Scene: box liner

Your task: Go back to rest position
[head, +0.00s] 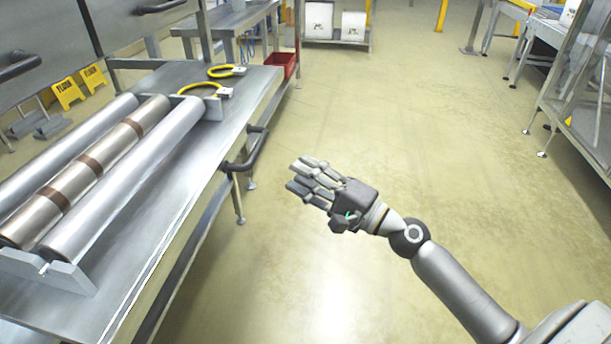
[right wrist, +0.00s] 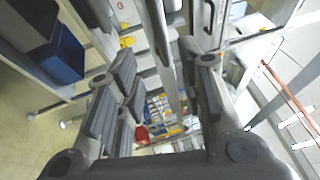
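My right gripper (head: 304,174) is in the middle of the head view, held above the open floor to the right of the metal workbench. Its arm comes in from the lower right. The right wrist view shows its dark-padded fingers (right wrist: 160,88) spread apart with nothing between them. It is open, empty and touching nothing that I can see. My left gripper is in neither view.
The metal workbench (head: 203,205) at the left carries several long rollers (head: 130,180) in a holder and two yellow rings (head: 205,90). Its side has a dark handle (head: 250,153). A red bin (head: 284,65) is behind. The middle floor (head: 430,120) is clear; racks stand right.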

